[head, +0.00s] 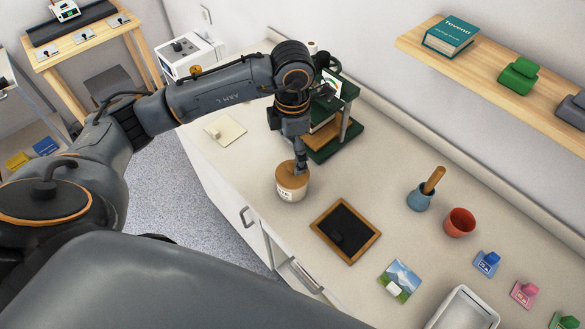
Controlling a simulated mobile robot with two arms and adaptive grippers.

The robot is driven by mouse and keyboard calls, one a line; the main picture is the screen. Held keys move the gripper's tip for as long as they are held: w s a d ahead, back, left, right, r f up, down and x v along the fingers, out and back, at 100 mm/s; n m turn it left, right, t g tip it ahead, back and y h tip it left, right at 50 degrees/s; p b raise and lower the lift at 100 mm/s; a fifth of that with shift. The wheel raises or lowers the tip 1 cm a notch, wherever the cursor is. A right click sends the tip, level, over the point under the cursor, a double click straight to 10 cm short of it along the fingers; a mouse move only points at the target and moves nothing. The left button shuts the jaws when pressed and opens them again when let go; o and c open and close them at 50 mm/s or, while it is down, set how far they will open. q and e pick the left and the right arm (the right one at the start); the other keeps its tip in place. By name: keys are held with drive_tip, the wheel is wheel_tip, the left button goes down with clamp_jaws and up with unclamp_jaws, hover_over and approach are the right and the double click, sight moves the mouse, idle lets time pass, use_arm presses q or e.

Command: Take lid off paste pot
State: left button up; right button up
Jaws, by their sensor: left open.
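The paste pot (290,194) is a small cream jar with dark lettering, upright on the pale counter near its front edge. Its round tan-brown lid (286,178) sits on top of it. My left gripper (300,168) points down at the far right part of the lid, its fingertips at or just above the lid; I cannot tell whether they touch it. It is open, and its fingers hide part of the lid's top. My right gripper is not in view.
A green press-like stand (335,140) is close behind my left gripper. A wood-framed black slate (346,230) lies right of the pot. Further right are a blue mortar (419,197), a red cup (459,222) and a picture card (398,281). A shelf (480,70) overhangs the back.

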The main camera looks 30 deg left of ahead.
sight(292, 167)
use_arm(q)
wheel_tip(292, 167, down, 2)
drive_tip(key=shift+s+d+p, duration=0.15)
drive_tip(key=shift+p, duration=0.55)
drive_tip(key=f+p, duration=0.1)
drive_tip(key=f, duration=0.2)
drive_tip(key=shift+s+f, duration=0.2)
drive_tip(key=shift+f, duration=0.2)
drive_tip(key=shift+w+f, duration=0.1)
drive_tip(key=c, duration=1)
drive_tip(key=shift+s+d, duration=0.1)
drive_tip(key=shift+s, duration=0.1)
drive_tip(key=c, duration=1)
clamp_jaws()
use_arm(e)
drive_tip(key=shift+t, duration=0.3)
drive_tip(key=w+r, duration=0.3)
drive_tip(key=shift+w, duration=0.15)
